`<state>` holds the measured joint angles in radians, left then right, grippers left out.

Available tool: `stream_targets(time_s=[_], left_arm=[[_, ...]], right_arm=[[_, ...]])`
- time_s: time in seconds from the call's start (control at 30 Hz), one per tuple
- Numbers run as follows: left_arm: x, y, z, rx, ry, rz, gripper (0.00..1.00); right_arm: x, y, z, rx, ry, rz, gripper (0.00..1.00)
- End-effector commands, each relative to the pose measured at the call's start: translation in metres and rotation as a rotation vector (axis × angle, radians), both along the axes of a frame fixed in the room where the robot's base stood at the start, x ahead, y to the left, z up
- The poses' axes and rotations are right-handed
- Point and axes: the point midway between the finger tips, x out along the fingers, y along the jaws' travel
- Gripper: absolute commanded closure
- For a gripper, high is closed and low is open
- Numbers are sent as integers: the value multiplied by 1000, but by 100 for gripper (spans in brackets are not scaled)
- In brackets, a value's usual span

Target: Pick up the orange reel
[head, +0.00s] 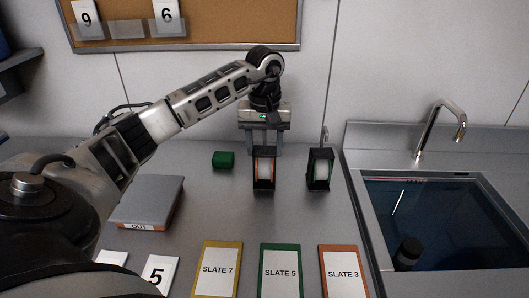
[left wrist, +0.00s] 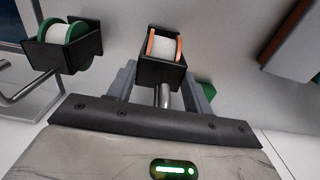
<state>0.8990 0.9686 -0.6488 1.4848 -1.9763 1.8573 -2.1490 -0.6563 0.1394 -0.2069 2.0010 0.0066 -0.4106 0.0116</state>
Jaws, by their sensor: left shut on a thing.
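The orange reel (head: 264,168) is a white roll with orange flanges in a black holder, in the middle of the head view. It also shows at the top middle of the left wrist view (left wrist: 163,45). My left gripper (head: 265,148) is above and behind it, fingers pointing down. In the left wrist view its fingers (left wrist: 160,78) are at both sides of the black holder, shut on it. A metal post shows between the fingers. I cannot tell if the holder is clear of the counter. My right gripper is not in view.
A similar green reel (head: 320,170) stands close on the right. A green block (head: 223,160) is on the left. A grey scale-like box (head: 146,198) lies further left. Slate cards (head: 280,270) line the front. A sink (head: 440,225) with a tap is at the right.

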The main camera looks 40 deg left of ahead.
Motion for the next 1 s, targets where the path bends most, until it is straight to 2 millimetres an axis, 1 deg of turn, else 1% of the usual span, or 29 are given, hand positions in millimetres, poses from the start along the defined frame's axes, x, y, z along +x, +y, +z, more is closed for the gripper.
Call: stream_targets(time_s=[0.1,0.17,0.33,0.37,0.43,0.47,0.5,0.7,0.83,1.0], left_arm=[[1,1,19,1,-9,1,94],[2,-10,30,-1,-8,-4,94],[2,-38,64,-1,-8,-6,94],[2,-42,74,1,-9,-4,94],[2,-53,88,2,-9,-3,94],[2,-62,87,1,-6,-6,94],[2,-71,90,1,-6,-6,94],[2,-108,105,0,-4,-5,94],[3,-125,112,0,-4,-3,94],[3,-137,117,0,-3,-1,94]], right_arm=[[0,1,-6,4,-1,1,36],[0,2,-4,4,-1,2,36],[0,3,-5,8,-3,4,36],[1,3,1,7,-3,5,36],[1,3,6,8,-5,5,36],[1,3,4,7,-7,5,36],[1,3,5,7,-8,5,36],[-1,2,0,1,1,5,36],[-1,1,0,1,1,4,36],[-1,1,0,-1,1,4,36]])
